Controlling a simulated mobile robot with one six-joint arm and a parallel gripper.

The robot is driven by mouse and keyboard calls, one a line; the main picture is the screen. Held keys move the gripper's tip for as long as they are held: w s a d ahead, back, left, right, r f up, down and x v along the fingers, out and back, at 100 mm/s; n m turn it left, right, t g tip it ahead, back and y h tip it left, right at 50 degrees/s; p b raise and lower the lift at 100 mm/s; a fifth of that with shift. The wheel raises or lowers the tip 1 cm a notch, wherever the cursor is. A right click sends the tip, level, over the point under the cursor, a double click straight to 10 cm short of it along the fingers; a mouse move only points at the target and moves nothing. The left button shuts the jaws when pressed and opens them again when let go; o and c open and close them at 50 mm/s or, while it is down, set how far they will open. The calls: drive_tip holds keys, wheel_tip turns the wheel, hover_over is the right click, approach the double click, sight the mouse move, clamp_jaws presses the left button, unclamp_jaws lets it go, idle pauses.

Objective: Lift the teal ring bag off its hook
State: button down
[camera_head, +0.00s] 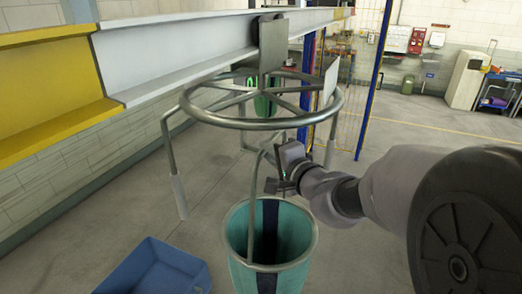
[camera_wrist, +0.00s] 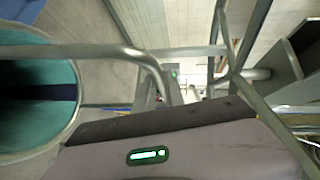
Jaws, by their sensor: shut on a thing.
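The teal ring bag (camera_head: 292,275) hangs upright and open-mouthed below the near side of the round metal carousel, with a dark band down its inside. In the wrist view the teal bag (camera_wrist: 38,122) lies at the left edge. A thin grey bar (camera_head: 253,215) runs from the carousel's near side down to the bag's rim. My gripper (camera_head: 275,185) is above the bag's mouth, at this bar, and is shut on it. I cannot tell whether the bar is the hook or part of the bag. The fingertips are hardly visible in the wrist view.
The carousel ring (camera_head: 262,123) hangs from an overhead beam (camera_head: 190,48). An empty hook leg (camera_head: 180,198) hangs at its left, and a green bag (camera_head: 265,104) shows behind. A blue bin (camera_head: 155,270) stands on the floor at lower left. Floor at the right is clear.

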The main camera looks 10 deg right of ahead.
drive_tip(key=r+b+v, duration=0.1)
drive_tip(key=b+v, duration=0.1)
drive_tip(key=v, duration=1.4)
drive_tip(key=shift+r+b, duration=0.3)
drive_tip(key=shift+r, duration=0.05)
drive_tip(key=shift+s, duration=0.1)
